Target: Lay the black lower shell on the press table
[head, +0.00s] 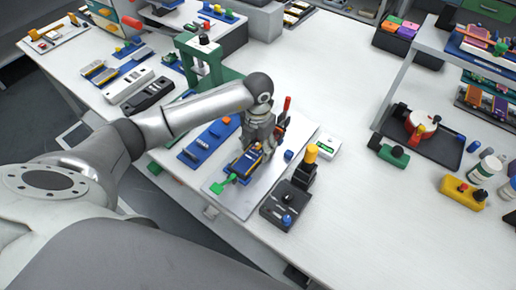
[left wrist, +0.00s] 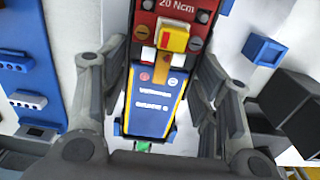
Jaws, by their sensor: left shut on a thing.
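The black lower shell (head: 154,94) lies on the white bench at the upper left, next to a similar white shell (head: 129,85). The green press (head: 188,68) stands just behind and right of them; my arm hides part of its base. My left gripper (head: 256,145) is well to the right of the black shell, low over a grey plate. In the left wrist view its fingers are shut on a blue device with yellow edges (left wrist: 153,102), joined to a red part marked "20 Ncm" (left wrist: 178,12). My right gripper is not in view.
A blue tray (head: 193,154) lies left of the grey plate (head: 235,205). A black stand with a yellow top (head: 305,172) is close on the right. Blue trays with parts (head: 101,73) lie at the upper left. The bench is clear right of centre.

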